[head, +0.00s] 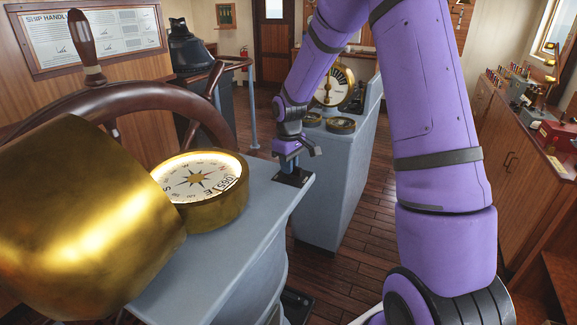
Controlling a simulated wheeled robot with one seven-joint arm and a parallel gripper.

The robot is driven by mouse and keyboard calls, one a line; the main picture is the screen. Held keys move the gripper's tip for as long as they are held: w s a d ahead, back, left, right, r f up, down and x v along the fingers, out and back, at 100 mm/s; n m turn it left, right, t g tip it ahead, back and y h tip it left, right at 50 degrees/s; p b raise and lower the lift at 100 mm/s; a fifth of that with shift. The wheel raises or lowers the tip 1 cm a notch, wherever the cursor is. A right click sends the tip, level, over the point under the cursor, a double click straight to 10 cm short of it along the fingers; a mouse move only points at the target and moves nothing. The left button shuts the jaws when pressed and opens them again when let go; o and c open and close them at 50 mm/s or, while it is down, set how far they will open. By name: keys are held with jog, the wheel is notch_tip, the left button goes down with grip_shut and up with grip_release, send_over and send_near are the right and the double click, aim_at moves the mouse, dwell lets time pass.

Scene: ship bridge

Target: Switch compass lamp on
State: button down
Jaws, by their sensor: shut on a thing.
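The compass (205,184) is a round brass housing with a pale card, set on the grey pedestal top (225,250). Its card and inner rim look bright; I cannot tell whether a lamp lights them. A large brass hood (85,215) stands close at its left. A small black switch plate (299,180) lies on the pedestal's far right corner, right of the compass. My gripper (291,168) points down over this plate and is shut on the switch there. The fingers hide most of the switch, so its position is unclear.
The wooden ship's wheel (125,98) stands behind the compass. A grey console (345,170) with brass gauges is beyond my gripper. A wooden cabinet (530,165) runs along the right. Plank floor (372,222) is open between them.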

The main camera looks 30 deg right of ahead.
jog(key=shift+d+m, duration=0.2)
jog(key=shift+m, duration=1.7)
jog(key=c, duration=1.1)
grip_release()
jog(key=shift+c, duration=0.2)
jog(key=shift+r, duration=0.1)
notch_tip(320, 180, up, 11)
jog(key=shift+f, duration=0.2)
